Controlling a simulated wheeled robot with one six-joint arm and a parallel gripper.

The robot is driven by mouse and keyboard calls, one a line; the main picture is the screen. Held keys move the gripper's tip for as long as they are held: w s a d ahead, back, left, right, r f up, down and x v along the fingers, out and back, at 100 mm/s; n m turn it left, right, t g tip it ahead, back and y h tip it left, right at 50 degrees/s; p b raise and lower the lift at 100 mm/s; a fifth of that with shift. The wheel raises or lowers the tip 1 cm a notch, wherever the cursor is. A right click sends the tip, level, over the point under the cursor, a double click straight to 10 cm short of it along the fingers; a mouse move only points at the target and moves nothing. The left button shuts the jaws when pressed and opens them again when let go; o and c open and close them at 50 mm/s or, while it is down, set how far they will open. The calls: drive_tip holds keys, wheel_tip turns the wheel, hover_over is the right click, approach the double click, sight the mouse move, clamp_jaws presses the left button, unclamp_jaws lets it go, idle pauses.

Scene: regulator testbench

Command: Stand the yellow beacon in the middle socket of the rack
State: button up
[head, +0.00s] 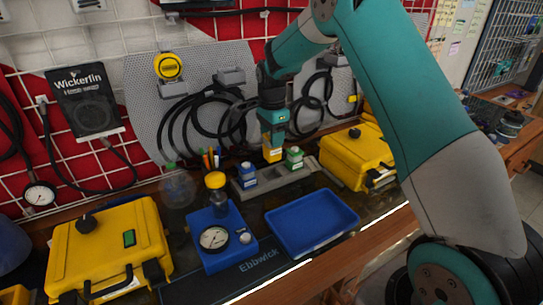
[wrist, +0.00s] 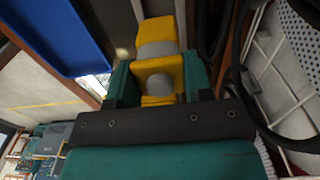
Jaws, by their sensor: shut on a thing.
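My gripper (head: 273,138) points down over the grey rack (head: 277,187) and is shut on the yellow beacon (head: 272,154). In the wrist view, the beacon (wrist: 160,68) shows yellow with a grey domed part, between the two teal fingers of my gripper (wrist: 159,85). In the head view the beacon appears between the blue beacon (head: 248,174) at the rack's left and the green beacon (head: 294,157) at its right. Its lower end looks a little above the rack's top. The middle socket itself cannot be made out.
A blue tray (head: 312,222) lies in front of the rack; it also shows in the wrist view (wrist: 60,35). A blue gauge unit (head: 220,238) stands left of it. Yellow cases stand at left (head: 110,245) and right (head: 352,155). Black hoses (head: 200,120) hang behind.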

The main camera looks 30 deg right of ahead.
sight(272, 159)
wheel_tip(272, 159, down, 8)
drive_tip(key=shift+a+r+p, duration=0.1)
drive_tip(key=shift+p, duration=0.55)
drive_tip(key=o, duration=1)
drive_tip(key=shift+f, duration=0.2)
